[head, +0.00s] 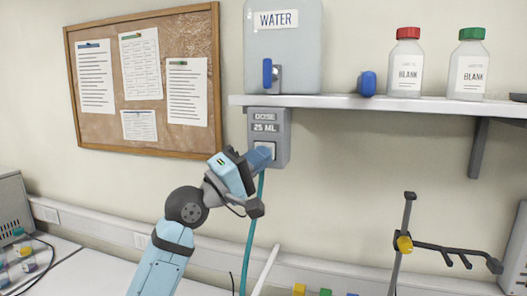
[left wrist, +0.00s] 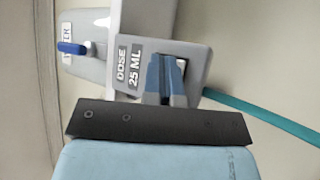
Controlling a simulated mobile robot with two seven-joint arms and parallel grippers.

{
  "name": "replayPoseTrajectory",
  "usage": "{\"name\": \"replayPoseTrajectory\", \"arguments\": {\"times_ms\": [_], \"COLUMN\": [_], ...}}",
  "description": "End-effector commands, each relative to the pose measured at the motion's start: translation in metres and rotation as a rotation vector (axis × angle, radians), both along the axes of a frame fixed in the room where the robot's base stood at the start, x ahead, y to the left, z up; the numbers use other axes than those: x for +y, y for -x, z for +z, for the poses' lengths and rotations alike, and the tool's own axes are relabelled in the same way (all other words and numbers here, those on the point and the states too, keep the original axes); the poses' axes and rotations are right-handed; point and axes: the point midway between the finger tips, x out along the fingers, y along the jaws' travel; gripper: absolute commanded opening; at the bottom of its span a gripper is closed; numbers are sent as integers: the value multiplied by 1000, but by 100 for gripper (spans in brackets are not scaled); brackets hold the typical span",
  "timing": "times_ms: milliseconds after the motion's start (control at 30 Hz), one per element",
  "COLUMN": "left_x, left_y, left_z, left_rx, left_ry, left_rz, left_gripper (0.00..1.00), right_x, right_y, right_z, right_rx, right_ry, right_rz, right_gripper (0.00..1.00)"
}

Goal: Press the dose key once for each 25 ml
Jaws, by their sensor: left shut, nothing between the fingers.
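The grey dose unit (head: 283,128), labelled DOSE 25 ML, is fixed under the shelf. It also shows in the left wrist view (left wrist: 126,48). My left gripper (head: 264,156) is shut and empty, with its fingertips at the lower part of the unit, over the pale key area. In the left wrist view its fingers (left wrist: 168,82) reach the unit's face beside the 25 ML label. They cover most of the key. I cannot tell whether they touch it or whether it is pressed in. The right gripper is not in view.
A WATER tank (head: 300,45) with a blue tap lever (head: 267,72) stands above the white shelf (head: 340,101). Two BLANK bottles (head: 406,66) stand on it. A teal hose (head: 252,235) hangs below the unit. A dark clamp stand (head: 403,243) stands at the right.

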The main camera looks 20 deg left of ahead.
Motion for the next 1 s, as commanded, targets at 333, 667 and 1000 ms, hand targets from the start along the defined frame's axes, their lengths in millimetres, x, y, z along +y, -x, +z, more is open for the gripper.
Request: {"name": "replayPoseTrajectory", "arguments": {"times_ms": [333, 667, 1000], "left_x": [1, 1, 2], "left_y": [16, 19, 51], "left_z": [0, 0, 1], "left_rx": [1, 1, 2], "left_ry": [-1, -1, -1], "left_rz": [0, 0, 1], "left_gripper": [0, 0, 0], "right_x": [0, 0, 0], "right_y": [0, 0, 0], "right_z": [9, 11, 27], "right_rx": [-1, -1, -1], "right_ry": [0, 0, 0], "right_rz": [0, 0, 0], "right_gripper": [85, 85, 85]}}
